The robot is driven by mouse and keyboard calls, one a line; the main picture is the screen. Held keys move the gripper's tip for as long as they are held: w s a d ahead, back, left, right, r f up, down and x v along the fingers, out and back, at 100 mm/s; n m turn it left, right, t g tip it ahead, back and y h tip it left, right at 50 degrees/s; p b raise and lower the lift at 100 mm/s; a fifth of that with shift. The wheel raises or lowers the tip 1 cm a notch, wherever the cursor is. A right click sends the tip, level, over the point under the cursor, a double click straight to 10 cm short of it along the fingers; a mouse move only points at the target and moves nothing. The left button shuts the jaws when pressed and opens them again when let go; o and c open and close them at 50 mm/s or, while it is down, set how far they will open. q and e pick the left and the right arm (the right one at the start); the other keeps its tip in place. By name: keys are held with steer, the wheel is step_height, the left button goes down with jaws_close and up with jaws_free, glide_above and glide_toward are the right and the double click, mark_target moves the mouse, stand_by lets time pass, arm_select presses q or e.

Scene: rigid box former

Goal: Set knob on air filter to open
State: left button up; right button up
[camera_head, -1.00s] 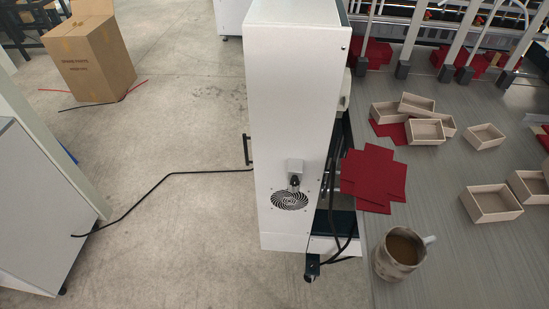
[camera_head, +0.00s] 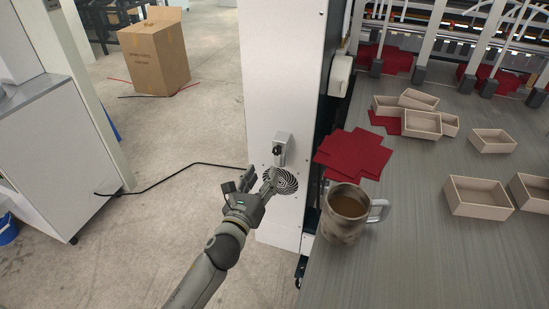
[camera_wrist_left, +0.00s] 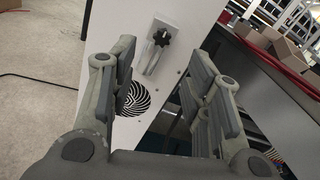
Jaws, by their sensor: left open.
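The black knob (camera_head: 277,151) sits on a small grey air filter housing (camera_head: 284,141) on the white cabinet's side panel, above a round vent (camera_head: 283,181). In the left wrist view the knob (camera_wrist_left: 160,36) is a dark lobed piece with a grey bar-like part below it. My left gripper (camera_head: 259,177) is open and empty, just below and left of the knob in the head view. In the left wrist view its open fingers (camera_wrist_left: 164,62) frame the knob, which lies beyond their tips with no visible contact. My right gripper is out of view.
The white cabinet (camera_head: 280,70) stands beside a grey table (camera_head: 420,240). A mug (camera_head: 342,222) of brown liquid stands near the table's edge by red sheets (camera_head: 352,153). Several open boxes (camera_head: 478,196) lie farther right. A black cable (camera_head: 165,177) crosses the floor.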

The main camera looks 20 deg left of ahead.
mark_target(276, 153)
arm_select(q)
steer(key=w, duration=0.9)
steer(key=shift+d, duration=0.3)
steer(key=shift+w, duration=0.7)
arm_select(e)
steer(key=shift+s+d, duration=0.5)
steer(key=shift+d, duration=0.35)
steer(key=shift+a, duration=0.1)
arm_select(q)
steer(key=c, duration=0.4)
jaws_close()
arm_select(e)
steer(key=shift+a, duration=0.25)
